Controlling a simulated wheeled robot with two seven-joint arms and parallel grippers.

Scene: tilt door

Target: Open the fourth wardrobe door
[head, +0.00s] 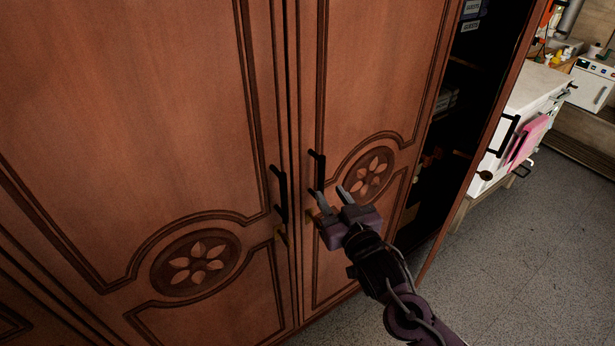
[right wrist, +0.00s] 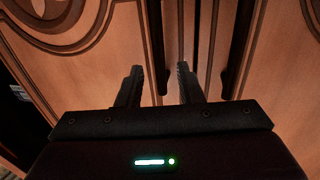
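The brown wooden wardrobe (head: 130,130) fills the left and middle of the head view, with carved flower panels and black bar handles. Two closed doors meet in the middle, with the left door's handle (head: 280,192) and the right door's handle (head: 318,168) side by side. My right gripper (head: 332,193) is open, at the lower part of the right door's handle. In the right wrist view, this handle (right wrist: 155,45) appears between the spread fingers; contact cannot be told. The other handle (right wrist: 239,50) is outside them. My left gripper is not in view.
Farther right, a wardrobe compartment (head: 462,100) stands open, dark inside with shelves and labelled boxes. Its open door (head: 507,80) is seen nearly edge-on. A white counter (head: 535,85) with a pink cloth (head: 527,142) stands beyond. The grey floor (head: 540,240) at lower right is clear.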

